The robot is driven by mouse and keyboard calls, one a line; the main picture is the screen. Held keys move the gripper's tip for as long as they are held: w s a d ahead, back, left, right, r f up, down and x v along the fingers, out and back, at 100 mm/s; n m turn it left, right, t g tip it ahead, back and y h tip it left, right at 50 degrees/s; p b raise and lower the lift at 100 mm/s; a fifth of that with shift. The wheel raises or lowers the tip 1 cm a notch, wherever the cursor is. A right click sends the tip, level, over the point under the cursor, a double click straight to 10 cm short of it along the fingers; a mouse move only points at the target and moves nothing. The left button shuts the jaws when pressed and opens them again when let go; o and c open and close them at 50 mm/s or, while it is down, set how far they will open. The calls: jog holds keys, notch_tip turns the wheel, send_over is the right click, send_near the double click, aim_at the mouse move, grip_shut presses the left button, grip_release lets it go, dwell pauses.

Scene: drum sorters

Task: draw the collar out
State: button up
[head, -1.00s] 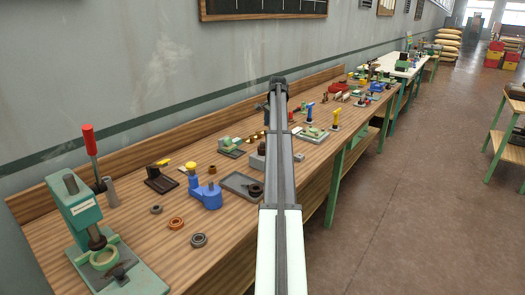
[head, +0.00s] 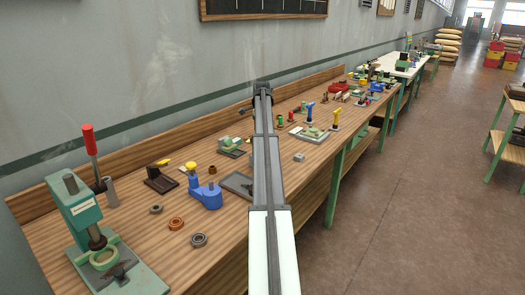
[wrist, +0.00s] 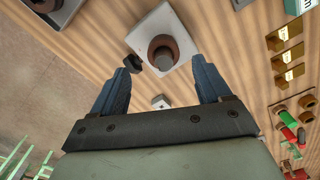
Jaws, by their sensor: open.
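In the wrist view a brown, round collar (wrist: 153,46) sits around a grey pin (wrist: 165,61) on a pale grey square block (wrist: 143,31). My gripper (wrist: 160,68) is open, its two blue fingers apart and nothing between their tips. The collar lies just beyond the fingertips, roughly centred between them in the picture; the height gap cannot be judged. In the head view my arm reaches over the bench and hides the block and collar. The gripper's fingers cannot be made out there.
A small pale cube (wrist: 161,102) shows between the fingers, and a small black part (wrist: 133,63) near the left fingertip. Brass blocks (wrist: 287,55) and red and green pieces lie to the right. On the wooden bench stand a green press (head: 80,215) and a blue fixture (head: 208,195).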

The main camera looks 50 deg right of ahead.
jog(key=shift+w+d+f, duration=0.1)
jog(key=shift+w+f, duration=0.05)
jog(key=shift+f, duration=2.75)
jog(key=shift+c, duration=0.4)
jog(key=c, duration=1.2)
jog(key=shift+r, duration=0.1)
notch_tip(320, 180, up, 10)
jog(key=shift+f, duration=0.1)
